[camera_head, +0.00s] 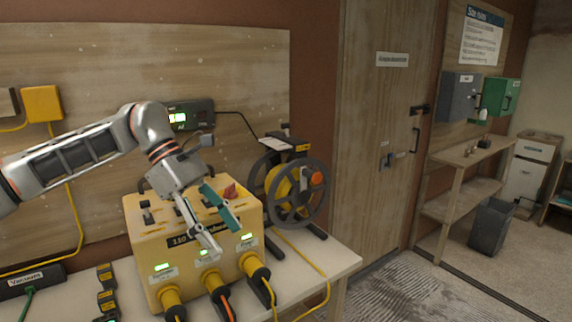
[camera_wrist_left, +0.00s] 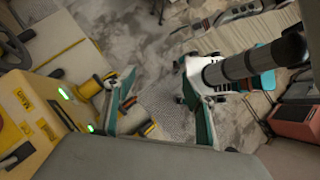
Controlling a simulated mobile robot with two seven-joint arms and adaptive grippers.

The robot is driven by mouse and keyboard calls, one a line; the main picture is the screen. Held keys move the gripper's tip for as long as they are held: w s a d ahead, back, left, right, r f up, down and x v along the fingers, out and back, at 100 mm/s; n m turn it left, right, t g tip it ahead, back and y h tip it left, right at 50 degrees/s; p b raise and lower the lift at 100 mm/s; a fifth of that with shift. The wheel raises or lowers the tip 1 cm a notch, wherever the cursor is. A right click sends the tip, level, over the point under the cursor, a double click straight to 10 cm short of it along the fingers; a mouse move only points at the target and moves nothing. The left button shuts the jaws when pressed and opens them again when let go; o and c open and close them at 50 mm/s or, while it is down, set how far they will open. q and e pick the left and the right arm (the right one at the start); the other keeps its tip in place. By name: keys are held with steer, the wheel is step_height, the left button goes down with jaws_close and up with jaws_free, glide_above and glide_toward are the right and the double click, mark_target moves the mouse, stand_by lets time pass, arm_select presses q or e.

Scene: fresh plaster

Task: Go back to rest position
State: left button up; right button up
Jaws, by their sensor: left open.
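My left gripper (camera_head: 207,222) is in front of and over the yellow power box (camera_head: 140,256) in the head view. Its fingers are spread apart and nothing shows between them. In the left wrist view the left gripper (camera_wrist_left: 165,98) also shows two separate teal-padded fingers with floor behind them. The yellow box (camera_wrist_left: 30,105) is at the left edge of that view. I cannot tell whether a finger touches the box.
The box stands on a white table (camera_head: 340,258) with several plugs and cables at its front. A cable reel (camera_head: 290,185) stands behind it to the right. A power strip (camera_head: 30,280) lies at the left. A wooden door (camera_head: 385,120) and a grey bin (camera_head: 490,226) are farther right.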

arm_select(q)
steer(key=s+d+f+n+h, duration=0.2)
steer(key=s+d+n+h, duration=0.15)
steer(key=d, duration=0.25)
steer(key=s+d+f+n+h, duration=0.2)
steer(key=d+h, duration=0.3)
steer(key=d, duration=0.2)
steer(key=s+d+f+n+h, duration=0.2)
steer(key=d+n+h, duration=0.15)
steer(key=d, duration=0.25)
steer(key=w+a+f+n+t+y, duration=0.2)
steer(key=a+f+n+t+y, duration=0.6)
steer(key=n, duration=0.9)
steer(key=w+a+f+n+t+y, duration=0.1)
steer(key=a+f+n+t+y, duration=0.1)
steer(key=a+f+n+t, duration=0.8)
steer(key=s+a+f+n+g+y, duration=0.1)
steer(key=s+a+f+n+y, duration=0.1)
steer(key=s+f+n, duration=0.3)
steer(key=s+a+f+n+g+y, duration=0.2)
steer(key=s+a+f+n, duration=0.3)
steer(key=f, duration=0.7)
steer(key=s+a+f+n+g+y, duration=0.2)
steer(key=s+a+f+n+y, duration=0.1)
steer(key=s+f+n, duration=0.3)
step_height(320, 180, down, 3)
steer(key=s, duration=0.2)
steer(key=shift+s+a+r+n, duration=0.15)
steer(key=shift+s+a+n, duration=0.1)
steer(key=shift+s+n, duration=0.1)
